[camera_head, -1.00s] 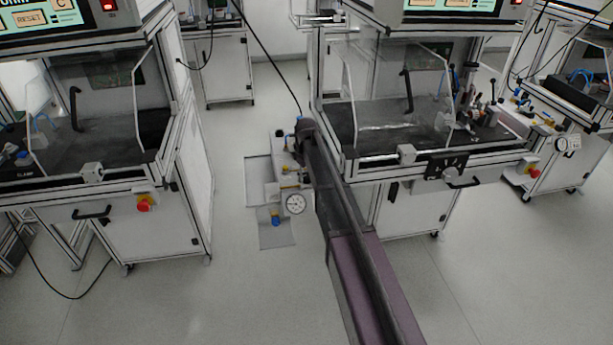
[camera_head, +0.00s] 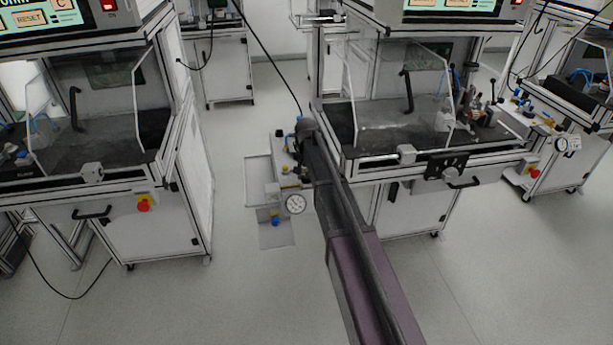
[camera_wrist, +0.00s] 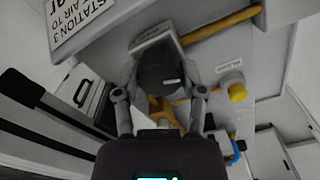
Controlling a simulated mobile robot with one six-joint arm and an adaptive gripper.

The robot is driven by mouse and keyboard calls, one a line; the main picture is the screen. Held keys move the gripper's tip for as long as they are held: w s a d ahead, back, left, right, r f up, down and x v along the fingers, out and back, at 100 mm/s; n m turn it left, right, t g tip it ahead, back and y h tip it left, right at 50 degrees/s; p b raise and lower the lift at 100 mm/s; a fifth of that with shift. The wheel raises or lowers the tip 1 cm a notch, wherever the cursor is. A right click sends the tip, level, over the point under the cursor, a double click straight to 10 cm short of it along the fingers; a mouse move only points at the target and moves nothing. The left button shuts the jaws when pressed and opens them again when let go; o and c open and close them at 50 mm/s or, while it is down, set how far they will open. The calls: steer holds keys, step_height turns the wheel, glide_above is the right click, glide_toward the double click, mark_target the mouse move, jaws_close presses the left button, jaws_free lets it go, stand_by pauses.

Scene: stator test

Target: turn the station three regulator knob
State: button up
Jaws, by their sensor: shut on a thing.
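The station three regulator knob (camera_wrist: 160,72) is a dark round cap with a small white mark, in the middle of the wrist view. My gripper (camera_wrist: 159,94) has one finger on each side of it and is shut on it. A yellow part shows between the fingers, below the knob. A label (camera_wrist: 80,20) reading "STATION 3 AIR TO" is at the upper left. In the head view, my arm hides the knob and the fingers.
A yellow bar (camera_wrist: 222,25) and a yellow button-like part (camera_wrist: 237,92) lie right of the knob in the wrist view. In the head view, a workstation (camera_head: 430,150) stands close right of my arm and another (camera_head: 150,230) at left. Open floor lies between and in front.

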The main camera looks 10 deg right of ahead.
steer(key=shift+s+m, duration=0.1)
steer(key=shift+m, duration=1.9)
steer(key=o, duration=1.1)
steer(key=shift+o, duration=0.2)
steer(key=shift+n, duration=0.4)
